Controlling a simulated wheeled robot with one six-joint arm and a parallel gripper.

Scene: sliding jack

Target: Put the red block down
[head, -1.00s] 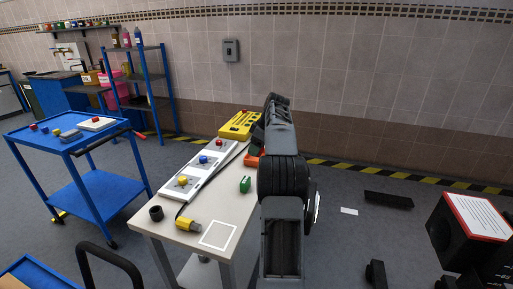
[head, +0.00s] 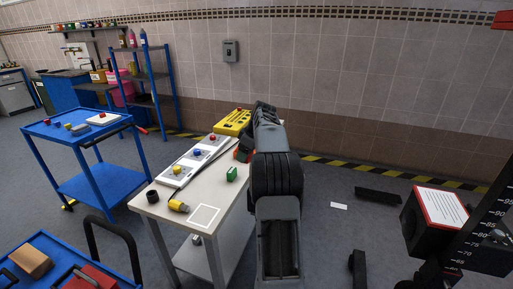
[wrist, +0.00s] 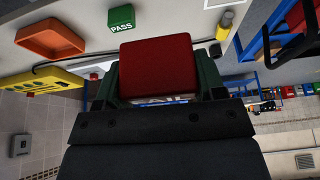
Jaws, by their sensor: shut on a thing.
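My gripper (wrist: 158,82) is shut on the red block (wrist: 158,65), with a dark green finger on each side of it in the wrist view. In the head view my arm hides the gripper and the block. The pale table (head: 222,194) stands left of my arm. A white square outline (head: 204,216) is marked on its near part. A green block (head: 231,174) sits on the table; in the wrist view it reads PASS (wrist: 121,18).
The table bears a yellow case (head: 233,121), a panel with coloured buttons (head: 184,165), a black ring (head: 152,196) and a yellow-ended cylinder (head: 179,206). An orange tray (wrist: 50,37) shows in the wrist view. A blue cart (head: 95,180) stands left.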

